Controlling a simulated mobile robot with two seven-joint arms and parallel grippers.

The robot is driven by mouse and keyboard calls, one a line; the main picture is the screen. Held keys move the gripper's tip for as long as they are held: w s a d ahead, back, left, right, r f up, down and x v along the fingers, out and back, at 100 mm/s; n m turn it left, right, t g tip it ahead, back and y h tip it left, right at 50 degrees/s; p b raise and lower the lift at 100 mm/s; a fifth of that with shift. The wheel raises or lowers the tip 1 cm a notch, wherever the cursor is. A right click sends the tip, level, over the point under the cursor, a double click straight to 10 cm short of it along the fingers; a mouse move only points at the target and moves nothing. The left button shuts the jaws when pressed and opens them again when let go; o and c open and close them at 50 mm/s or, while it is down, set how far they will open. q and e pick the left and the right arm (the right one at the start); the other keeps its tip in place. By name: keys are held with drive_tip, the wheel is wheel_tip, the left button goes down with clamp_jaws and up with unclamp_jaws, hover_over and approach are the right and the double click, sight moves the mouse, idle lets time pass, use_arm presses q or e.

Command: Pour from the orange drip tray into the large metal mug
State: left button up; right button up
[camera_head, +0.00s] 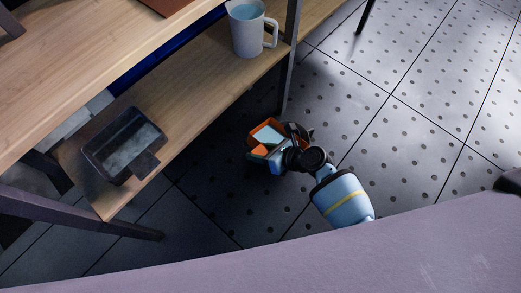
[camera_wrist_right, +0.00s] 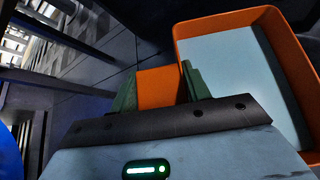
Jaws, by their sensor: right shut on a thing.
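The orange drip tray (camera_head: 264,131) is held off the shelf, above the dark floor, with a pale blue surface inside it. In the right wrist view the tray (camera_wrist_right: 188,42) fills the upper right, tilted in the picture. My right gripper (camera_head: 275,152) is shut on an orange part of the tray; its green fingers (camera_wrist_right: 158,88) press on both sides. The large metal mug (camera_head: 246,40), grey with a handle on its right, stands upright on the wooden shelf, up and left of the tray and apart from it. Its inside looks light blue. My left gripper is not in view.
A dark tray-like container (camera_head: 124,147) sits at the near end of the lower wooden shelf (camera_head: 190,100). A wooden top board (camera_head: 70,70) overhangs part of that shelf. A dark metal post (camera_head: 290,60) stands right of the mug. The tiled floor (camera_head: 400,130) to the right is clear.

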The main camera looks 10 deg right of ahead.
drive_tip(key=shift+r, duration=0.15)
drive_tip(key=shift+w+r+p, duration=0.1)
drive_tip(key=shift+r+p, duration=0.2)
drive_tip(key=shift+p, duration=0.05)
drive_tip(key=shift+d, duration=0.1)
idle(0.4)
drive_tip(key=shift+w+r+m, duration=0.1)
drive_tip(key=shift+r+m, duration=0.15)
drive_tip(key=shift+m, duration=0.05)
drive_tip(key=shift+d+r+y+p, duration=0.1)
drive_tip(key=shift+y+p, duration=0.2)
drive_tip(key=shift+r, duration=0.2)
idle(0.4)
drive_tip(key=shift+w+d+r, duration=0.1)
